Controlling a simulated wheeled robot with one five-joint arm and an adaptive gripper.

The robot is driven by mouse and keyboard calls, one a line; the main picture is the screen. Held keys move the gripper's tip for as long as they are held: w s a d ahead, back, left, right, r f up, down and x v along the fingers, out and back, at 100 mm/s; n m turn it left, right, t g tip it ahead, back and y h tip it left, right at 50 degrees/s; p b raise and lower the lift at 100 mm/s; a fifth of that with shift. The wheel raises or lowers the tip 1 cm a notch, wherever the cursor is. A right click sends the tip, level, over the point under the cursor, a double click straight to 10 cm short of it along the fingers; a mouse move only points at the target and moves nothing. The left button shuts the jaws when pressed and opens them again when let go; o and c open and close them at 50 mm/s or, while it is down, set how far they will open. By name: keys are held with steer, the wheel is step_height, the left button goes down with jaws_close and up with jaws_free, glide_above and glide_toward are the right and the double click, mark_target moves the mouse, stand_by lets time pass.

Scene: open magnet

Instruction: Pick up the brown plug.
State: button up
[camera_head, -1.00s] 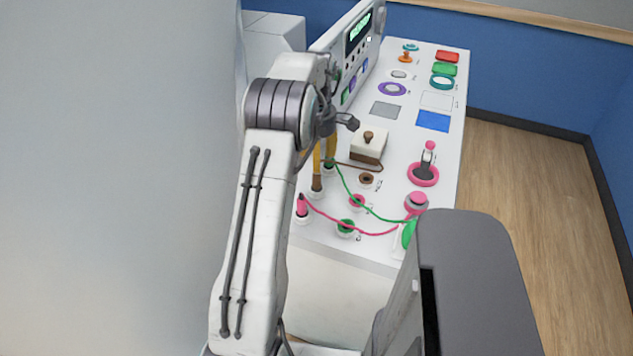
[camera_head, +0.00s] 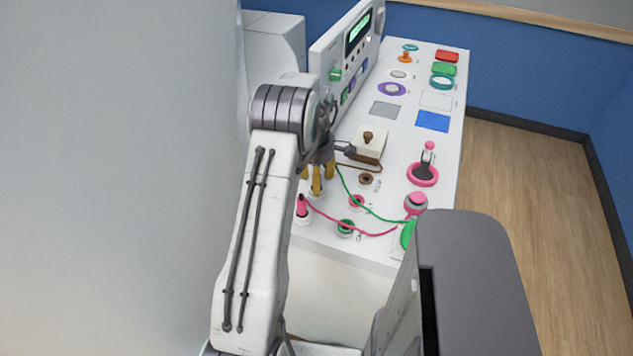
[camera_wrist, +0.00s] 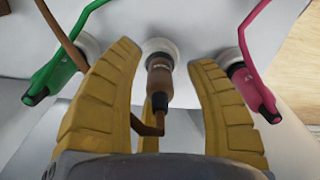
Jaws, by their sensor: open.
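The brown plug (camera_wrist: 159,80) stands in a white round socket in the wrist view, with its brown cord bending down at its near end. My gripper (camera_wrist: 165,70) is open, with yellow fingers on the left and right of the plug and a third finger partly seen below it. Gaps show between the plug and the two side fingers. In the head view my gripper (camera_head: 318,180) is low over the left side of the white panel, and its fingers mostly hide the plug there.
A green plug (camera_wrist: 55,75) stands left of the fingers and a pink plug (camera_wrist: 252,85) right of them, both close by. Green and pink cords cross the panel. A white box with a brown knob (camera_head: 368,140) and a brown ring socket (camera_head: 366,179) lie to the right.

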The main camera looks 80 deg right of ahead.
steer(key=shift+c, duration=0.2)
jaws_close()
stand_by(0.6)
